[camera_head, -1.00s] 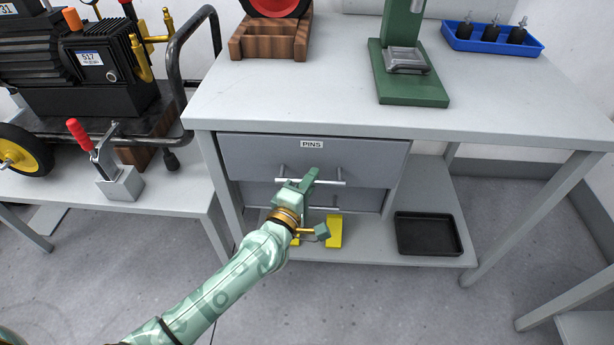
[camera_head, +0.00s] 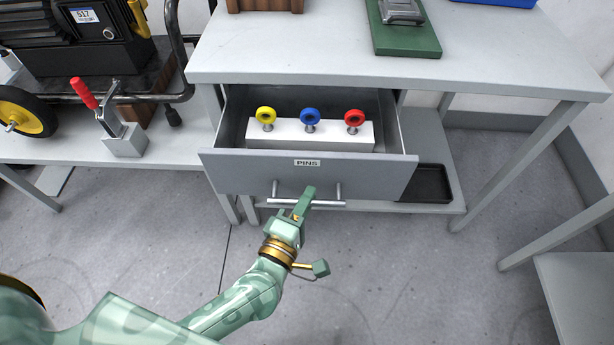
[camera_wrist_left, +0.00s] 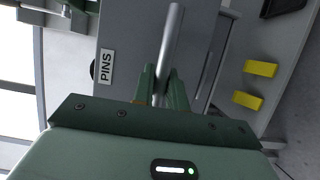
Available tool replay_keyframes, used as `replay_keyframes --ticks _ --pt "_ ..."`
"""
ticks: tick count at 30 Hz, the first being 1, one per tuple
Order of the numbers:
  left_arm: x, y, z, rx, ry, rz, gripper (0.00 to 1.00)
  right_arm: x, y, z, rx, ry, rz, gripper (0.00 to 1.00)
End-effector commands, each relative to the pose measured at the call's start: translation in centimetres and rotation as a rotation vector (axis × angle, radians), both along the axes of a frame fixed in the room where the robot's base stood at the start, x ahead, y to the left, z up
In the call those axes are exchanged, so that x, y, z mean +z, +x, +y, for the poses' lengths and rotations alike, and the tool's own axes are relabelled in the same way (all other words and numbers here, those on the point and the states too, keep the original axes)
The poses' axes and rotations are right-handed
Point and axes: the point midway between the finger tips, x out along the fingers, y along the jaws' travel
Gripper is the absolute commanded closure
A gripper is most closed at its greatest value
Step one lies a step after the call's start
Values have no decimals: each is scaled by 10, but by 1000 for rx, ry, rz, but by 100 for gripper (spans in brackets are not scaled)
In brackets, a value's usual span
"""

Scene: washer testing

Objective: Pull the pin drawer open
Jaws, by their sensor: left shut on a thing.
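The pin drawer (camera_head: 240,172), a grey drawer labelled PINS, stands pulled out from under the workbench, its inside showing. A white block (camera_head: 340,135) in it carries a yellow (camera_head: 266,115), a blue (camera_head: 310,117) and a red (camera_head: 354,118) ring-topped pin. My left gripper (camera_head: 305,202) is shut on the drawer's bar handle (camera_head: 332,203) near its middle. The left wrist view shows the handle (camera_wrist_left: 172,45) running between the two fingers (camera_wrist_left: 163,85) and the PINS label (camera_wrist_left: 106,66) beside it. My right gripper is in neither view.
The bench top (camera_head: 280,45) overhangs the drawer and bears a green base (camera_head: 405,38). A black tray (camera_head: 428,184) lies on the lower shelf at right. A red-handled clamp (camera_head: 118,130) stands on the left table. The floor in front of the drawer is clear.

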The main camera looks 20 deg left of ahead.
Motion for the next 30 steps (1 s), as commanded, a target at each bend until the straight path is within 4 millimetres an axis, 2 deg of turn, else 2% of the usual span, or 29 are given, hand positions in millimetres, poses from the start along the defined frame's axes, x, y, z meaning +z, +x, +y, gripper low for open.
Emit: replay_keyframes --ticks 6,12,18,30 --pt "0 -31 -8 1 0 3 100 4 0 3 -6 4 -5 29" --pt "-1 -48 -13 2 0 2 100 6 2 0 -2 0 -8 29" --pt "-1 -56 -15 2 1 3 100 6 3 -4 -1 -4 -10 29" --pt "-1 -57 -15 2 1 3 100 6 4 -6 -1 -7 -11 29"
